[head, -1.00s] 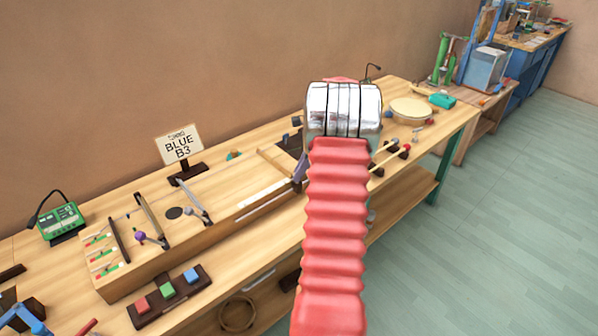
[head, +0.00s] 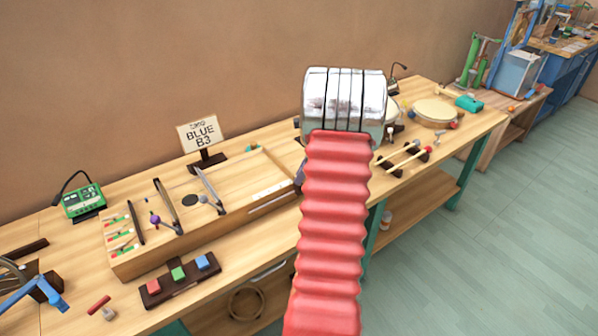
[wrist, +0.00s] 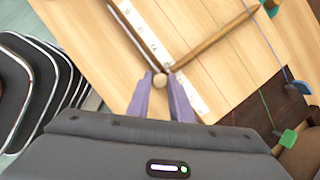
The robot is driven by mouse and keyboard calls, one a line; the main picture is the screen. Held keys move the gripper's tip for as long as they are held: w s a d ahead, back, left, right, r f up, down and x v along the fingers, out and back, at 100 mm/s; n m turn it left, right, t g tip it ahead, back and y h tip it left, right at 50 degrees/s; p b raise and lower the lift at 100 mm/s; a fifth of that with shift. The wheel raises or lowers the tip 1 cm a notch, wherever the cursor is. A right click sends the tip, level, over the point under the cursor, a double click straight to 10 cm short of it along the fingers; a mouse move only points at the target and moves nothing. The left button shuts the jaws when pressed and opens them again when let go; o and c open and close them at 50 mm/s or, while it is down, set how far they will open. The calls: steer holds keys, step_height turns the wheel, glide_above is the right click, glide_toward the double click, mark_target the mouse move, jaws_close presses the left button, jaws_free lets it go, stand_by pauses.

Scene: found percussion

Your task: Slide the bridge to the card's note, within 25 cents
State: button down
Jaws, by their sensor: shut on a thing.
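The card (head: 201,135) reads "BLUE B3" and stands behind the long wooden string box (head: 240,190). The bridge, a thin brown bar, lies across the board in the wrist view (wrist: 215,38); in the head view (head: 278,164) it shows just left of my arm. My gripper's purple fingers (wrist: 161,92) are shut on the round wooden knob (wrist: 160,79) at the bridge's near end. A white note strip (wrist: 140,25) runs under that end; its letters are too small to read. Red, green and blue strings cross the board.
A green tuner (head: 82,201) stands at the left. A dark rack with red, green and blue blocks (head: 178,277) lies before the box. Mallets (head: 405,157) and a drum (head: 435,113) lie to the right. Open floor (head: 500,240) is at the right.

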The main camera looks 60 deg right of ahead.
steer(key=shift+w+a, duration=0.1)
steer(key=shift+a, duration=0.05)
steer(key=c, duration=1.6)
jaws_free()
steer(key=v, duration=1.4)
steer(key=shift+f, duration=0.1)
